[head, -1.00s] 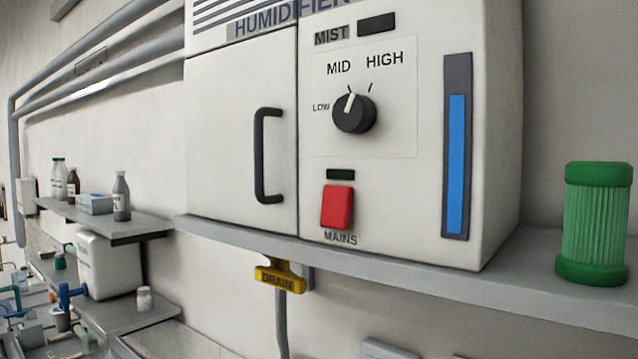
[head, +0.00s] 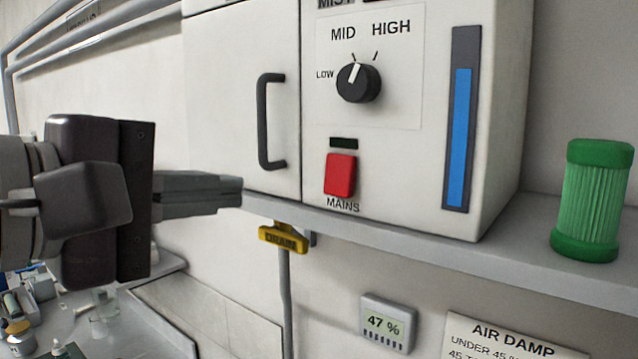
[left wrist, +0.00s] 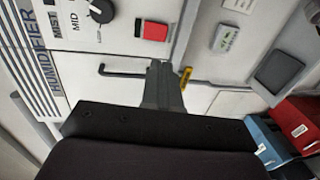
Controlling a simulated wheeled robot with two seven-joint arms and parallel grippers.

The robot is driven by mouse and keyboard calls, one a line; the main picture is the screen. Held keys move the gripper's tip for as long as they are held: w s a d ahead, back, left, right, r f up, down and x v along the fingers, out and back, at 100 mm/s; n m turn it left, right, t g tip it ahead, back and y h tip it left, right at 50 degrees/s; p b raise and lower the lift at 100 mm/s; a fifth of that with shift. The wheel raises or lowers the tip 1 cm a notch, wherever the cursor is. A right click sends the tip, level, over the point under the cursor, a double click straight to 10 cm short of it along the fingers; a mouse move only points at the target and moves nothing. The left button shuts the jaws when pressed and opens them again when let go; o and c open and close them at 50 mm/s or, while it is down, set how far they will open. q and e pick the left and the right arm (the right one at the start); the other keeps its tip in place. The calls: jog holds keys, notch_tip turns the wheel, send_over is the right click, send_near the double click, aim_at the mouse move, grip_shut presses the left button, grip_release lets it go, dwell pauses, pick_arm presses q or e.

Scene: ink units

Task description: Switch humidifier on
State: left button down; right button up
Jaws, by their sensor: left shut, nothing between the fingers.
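The white humidifier (head: 240,60) stands on a grey wall shelf, and its front shows in the left wrist view too (left wrist: 130,90). Its red MAINS switch (head: 340,175) sits low on the front, under a small dark lamp window (head: 344,143); the switch also shows in the left wrist view (left wrist: 156,31). My right gripper is not seen.
A black door handle (head: 270,120) sticks out between gripper and switch. The yellow DRAIN lever (head: 283,239) hangs under the shelf (head: 420,245). A green filter cartridge (head: 592,200) stands at right. A meter (head: 388,324) reads 47 %. A blue level gauge (head: 460,135) is lit.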

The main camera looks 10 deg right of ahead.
aim_at(336, 185)
pick_arm(q)
jog(key=p+x, duration=0.6)
jog(key=x, duration=0.7)
jog(key=shift+d+p, duration=0.1)
jog(key=shift+p, duration=0.2)
jog(key=shift+w+d+f, duration=0.1)
jog(key=shift+w+d, duration=0.15)
